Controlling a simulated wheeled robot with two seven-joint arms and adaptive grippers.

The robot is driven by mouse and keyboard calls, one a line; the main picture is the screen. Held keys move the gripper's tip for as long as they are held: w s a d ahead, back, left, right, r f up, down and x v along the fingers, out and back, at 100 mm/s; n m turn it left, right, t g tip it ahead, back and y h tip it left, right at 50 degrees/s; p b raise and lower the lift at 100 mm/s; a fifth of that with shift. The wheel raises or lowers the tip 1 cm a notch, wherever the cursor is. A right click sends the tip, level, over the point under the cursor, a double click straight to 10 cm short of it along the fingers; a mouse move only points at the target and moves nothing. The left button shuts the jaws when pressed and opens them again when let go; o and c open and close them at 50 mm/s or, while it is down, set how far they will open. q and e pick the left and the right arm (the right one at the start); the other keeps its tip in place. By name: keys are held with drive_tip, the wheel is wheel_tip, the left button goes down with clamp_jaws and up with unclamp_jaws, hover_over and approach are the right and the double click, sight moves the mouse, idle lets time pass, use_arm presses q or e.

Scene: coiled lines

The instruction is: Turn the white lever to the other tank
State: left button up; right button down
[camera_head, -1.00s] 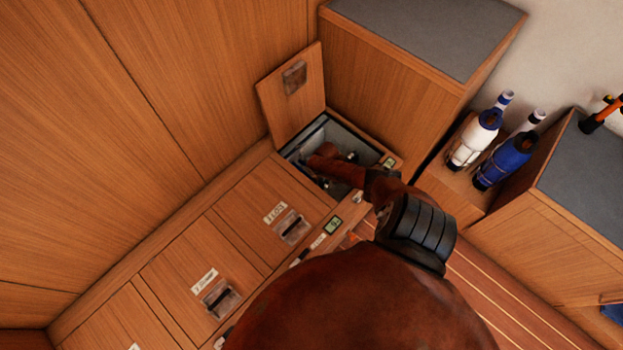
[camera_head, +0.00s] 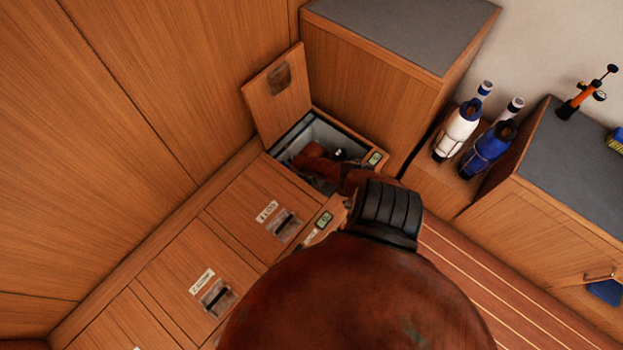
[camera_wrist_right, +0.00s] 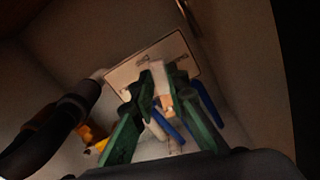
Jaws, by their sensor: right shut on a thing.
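The white lever (camera_wrist_right: 158,73) shows in the right wrist view as a pale bar between the green fingertips, in front of a light placard (camera_wrist_right: 128,76). My right gripper (camera_wrist_right: 165,88) is shut on it. The lever's pivot is partly hidden by the fingers, so I cannot tell which tank it points to. In the head view my right gripper (camera_head: 314,166) is down inside the open locker (camera_head: 325,131), and the lever cannot be made out there. My left gripper is not in view.
The locker lid (camera_head: 277,95) stands open against the wall. Blue pipes (camera_wrist_right: 209,102) and a dark hose (camera_wrist_right: 62,122) with a yellow-orange part (camera_wrist_right: 92,135) lie close to the fingers.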

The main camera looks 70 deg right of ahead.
drive_tip(key=c, duration=1.9)
unclamp_jaws()
wheel_tip(320, 180, up, 12)
